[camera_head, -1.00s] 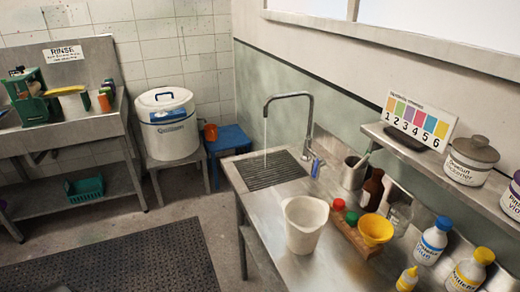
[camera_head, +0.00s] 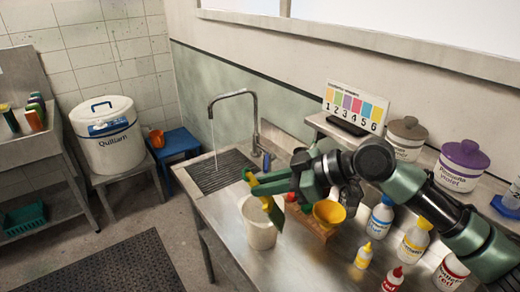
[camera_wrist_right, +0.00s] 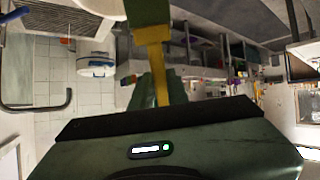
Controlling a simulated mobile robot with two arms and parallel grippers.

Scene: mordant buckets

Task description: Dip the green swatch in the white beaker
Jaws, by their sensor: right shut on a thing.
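The green swatch (camera_head: 274,212) hangs tilted from a yellow holder (camera_head: 251,178) in my right gripper (camera_head: 268,184). My right gripper is shut on that yellow holder. The swatch overlaps the right side of the white beaker's rim; I cannot tell whether its lower end is over the opening or beside it. The white beaker (camera_head: 257,234) stands upright on the steel counter. In the right wrist view the swatch (camera_wrist_right: 150,12) is at the top, with the yellow holder (camera_wrist_right: 154,58) below it and part of a pale vessel beside it. My left gripper is not in view.
A wooden rack with a yellow funnel (camera_head: 329,213) stands right of the beaker. Several bottles, including a blue-labelled one (camera_head: 380,218), stand farther right. The sink (camera_head: 224,171) with a running tap is behind left. Free counter (camera_head: 300,265) lies in front.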

